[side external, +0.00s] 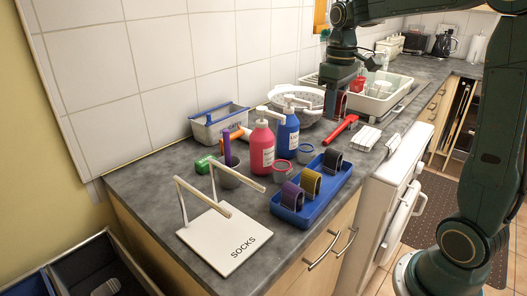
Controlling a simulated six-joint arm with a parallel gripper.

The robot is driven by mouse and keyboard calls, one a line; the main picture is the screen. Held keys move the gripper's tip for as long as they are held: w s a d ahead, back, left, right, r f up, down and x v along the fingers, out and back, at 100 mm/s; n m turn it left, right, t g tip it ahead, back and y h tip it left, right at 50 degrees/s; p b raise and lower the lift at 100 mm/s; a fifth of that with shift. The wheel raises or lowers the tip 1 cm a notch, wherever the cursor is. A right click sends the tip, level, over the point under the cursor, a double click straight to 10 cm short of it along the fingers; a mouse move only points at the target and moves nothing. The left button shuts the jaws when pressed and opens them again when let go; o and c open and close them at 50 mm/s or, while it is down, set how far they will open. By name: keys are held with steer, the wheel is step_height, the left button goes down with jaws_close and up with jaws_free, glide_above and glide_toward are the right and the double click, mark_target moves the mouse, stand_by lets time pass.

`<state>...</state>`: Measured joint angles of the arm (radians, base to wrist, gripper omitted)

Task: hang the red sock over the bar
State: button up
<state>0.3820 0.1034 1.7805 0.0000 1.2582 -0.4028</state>
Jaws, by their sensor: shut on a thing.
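My gripper (336,100) is above the far part of the counter, in front of the sink. It is shut on the red sock (342,104), a dark red curved piece that shows only partly beside the fingers. The white stand marked SOCKS (214,246) is at the counter's near left end. It carries two raised white bars, a left bar (204,197) and a right bar (239,179), both bare. The gripper is well behind and to the right of the bars.
A blue tray (290,217) holds purple, mustard and dark grey socks. A red-handled brush (341,129) lies nearby.

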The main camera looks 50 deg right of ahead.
steer(key=shift+w, duration=0.1)
stand_by(0.4)
steer(key=shift+w+a, duration=0.4)
steer(key=shift+a, duration=0.1)
steer(key=w+a, duration=0.4)
steer(key=a, duration=0.3)
steer(key=w+a, duration=0.4)
steer(key=a, duration=0.3)
glide_above(194, 189)
steer(key=shift+r, duration=0.15)
steer(key=shift+f, duration=0.2)
steer(key=shift+f, duration=5.3)
